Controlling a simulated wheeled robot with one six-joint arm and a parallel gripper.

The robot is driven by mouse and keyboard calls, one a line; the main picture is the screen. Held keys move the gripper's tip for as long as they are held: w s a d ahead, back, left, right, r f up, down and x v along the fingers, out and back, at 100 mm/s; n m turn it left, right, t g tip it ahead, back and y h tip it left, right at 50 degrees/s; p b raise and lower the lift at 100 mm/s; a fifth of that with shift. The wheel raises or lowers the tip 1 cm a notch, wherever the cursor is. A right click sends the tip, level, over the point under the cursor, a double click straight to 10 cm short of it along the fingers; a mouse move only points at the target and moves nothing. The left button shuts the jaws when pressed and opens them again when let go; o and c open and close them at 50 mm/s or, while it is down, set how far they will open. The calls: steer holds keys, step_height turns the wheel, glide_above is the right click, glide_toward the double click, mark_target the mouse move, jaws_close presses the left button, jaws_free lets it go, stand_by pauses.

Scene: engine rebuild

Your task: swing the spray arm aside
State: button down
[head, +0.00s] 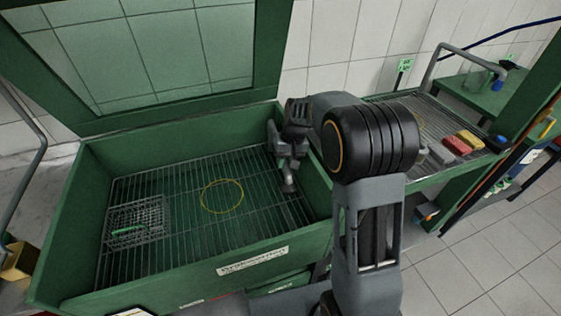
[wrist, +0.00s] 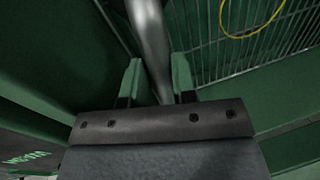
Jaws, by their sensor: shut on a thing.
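The spray arm (wrist: 150,40) is a grey metal tube running between the two green fingers of my gripper (wrist: 155,85) in the wrist view. My gripper is shut on it. In the head view my gripper (head: 287,160) is inside the green washer tub (head: 65,215), near its right wall and over the wire rack (head: 180,245). My own arm hides part of that wall and most of the spray arm there.
A yellow ring (head: 222,197) lies on the rack, left of my gripper. A wire basket (head: 137,222) stands at the rack's left. The raised lid (head: 150,95) is behind the tub. Red and yellow blocks (head: 463,142) lie on the grated side table. The rack's middle is otherwise clear.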

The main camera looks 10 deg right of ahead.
stand_by(0.3)
steer(key=c, duration=0.9)
jaws_free()
steer(key=shift+r, duration=0.1)
steer(key=d+r, duration=0.1)
steer(key=r, duration=0.3)
steer(key=d+r, duration=0.1)
steer(key=r, duration=0.4)
steer(key=r+p, duration=0.1)
steer(key=r, duration=0.3)
steer(key=shift+d+r, duration=0.2)
steer(key=shift+d, duration=0.2)
steer(key=s+t+p, duration=0.1)
steer(key=s, duration=0.6)
steer(key=s+t+h+p, duration=0.1)
steer(key=s, duration=0.6)
steer(key=s+a+f+t+h+p, duration=0.1)
steer(key=s, duration=0.6)
steer(key=shift+t, duration=0.3)
